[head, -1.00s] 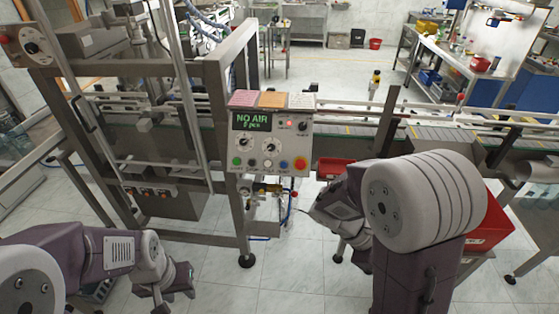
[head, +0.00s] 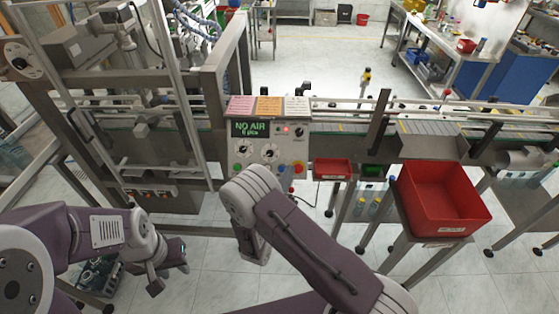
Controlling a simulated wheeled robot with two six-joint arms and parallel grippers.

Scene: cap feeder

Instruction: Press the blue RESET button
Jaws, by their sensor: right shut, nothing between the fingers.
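The control panel (head: 269,143) faces me at the middle, with a lit green display reading NO AIR. Its lower button row includes a green button (head: 237,167) at the left and a red-and-yellow button (head: 298,168) at the right. The blue button (head: 283,169) is small and close to the top edge of my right arm. My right arm crosses in front of the panel's lower part. My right gripper (head: 256,257) is below the panel, small and mostly behind the arm, shut and empty. My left gripper (head: 167,278) hangs at the lower left, away from the panel; its finger opening is unclear.
A large red bin (head: 442,198) stands right of the panel, and a smaller red bin (head: 332,169) is just beside it. The conveyor (head: 430,127) runs to the right. A metal frame post (head: 213,105) rises left of the panel. The floor in front is largely clear.

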